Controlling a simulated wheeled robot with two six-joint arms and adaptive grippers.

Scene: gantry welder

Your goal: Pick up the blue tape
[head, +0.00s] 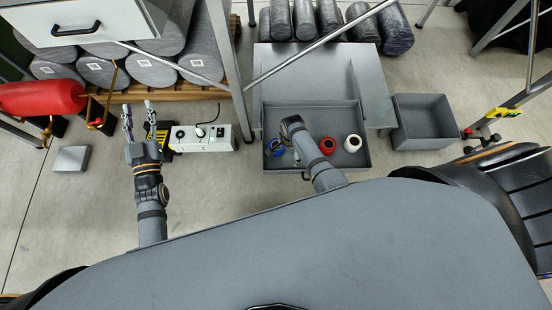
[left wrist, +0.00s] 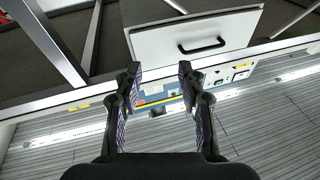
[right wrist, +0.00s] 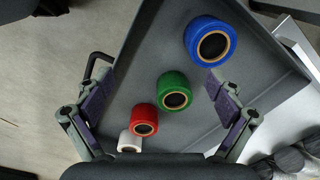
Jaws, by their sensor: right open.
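The blue tape (head: 277,149) lies in the grey open drawer tray (head: 318,105), partly beside my right arm. In the right wrist view the blue tape (right wrist: 210,41) is at the upper right, beyond the fingertips. My right gripper (right wrist: 160,84) is open above the tray and holds nothing. The green tape (right wrist: 174,91) shows between its fingers, below them. In the head view my right arm hides the green tape and the right fingers are not clear. My left gripper (head: 138,106) is open and empty, away from the tray, and it also shows open in the left wrist view (left wrist: 158,72).
Red tape (head: 327,145) and white tape (head: 352,143) lie in the tray right of my arm. An empty grey bin (head: 421,121) stands to its right. Metal frame legs cross nearby.

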